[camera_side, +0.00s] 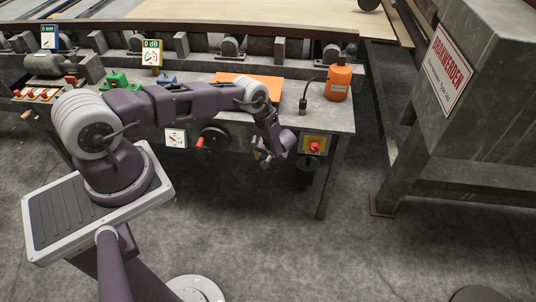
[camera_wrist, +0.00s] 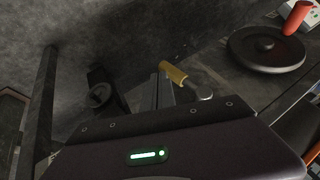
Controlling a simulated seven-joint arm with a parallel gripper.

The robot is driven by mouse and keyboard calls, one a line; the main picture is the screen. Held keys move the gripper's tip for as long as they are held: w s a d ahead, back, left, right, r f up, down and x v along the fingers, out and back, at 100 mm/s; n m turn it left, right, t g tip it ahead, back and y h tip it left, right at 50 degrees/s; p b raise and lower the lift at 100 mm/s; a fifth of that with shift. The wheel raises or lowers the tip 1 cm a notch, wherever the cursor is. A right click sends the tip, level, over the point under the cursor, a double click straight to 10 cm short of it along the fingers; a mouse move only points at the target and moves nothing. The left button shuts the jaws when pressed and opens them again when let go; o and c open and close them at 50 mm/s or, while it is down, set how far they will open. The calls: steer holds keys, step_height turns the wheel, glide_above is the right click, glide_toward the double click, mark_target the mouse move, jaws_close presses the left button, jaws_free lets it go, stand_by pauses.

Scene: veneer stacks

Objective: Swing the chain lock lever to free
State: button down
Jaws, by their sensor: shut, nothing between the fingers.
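The chain lock lever appears to be the small yellow-handled lever (camera_wrist: 173,72) in the wrist view, with a grey rounded end (camera_wrist: 204,93) beside it. In the side view only a small yellow bit (camera_side: 257,155) shows, mostly hidden by my gripper. My gripper (camera_side: 264,160) is at the bench's front edge, pointing down. In the wrist view my gripper (camera_wrist: 160,86) is shut and empty, its fingers close to the left of the yellow handle. I cannot tell whether they touch it. The lever's set position is not readable.
A dark handwheel (camera_side: 213,137) with an orange knob (camera_side: 200,142) is left of my gripper. A red button on a yellow plate (camera_side: 314,145) is to the right, with a dark round part (camera_side: 307,171) below. The floor in front is open.

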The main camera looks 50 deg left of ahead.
steer(key=shift+s+a+f, duration=0.45)
steer(key=shift+s+a, duration=0.2)
steer(key=shift+a, duration=0.05)
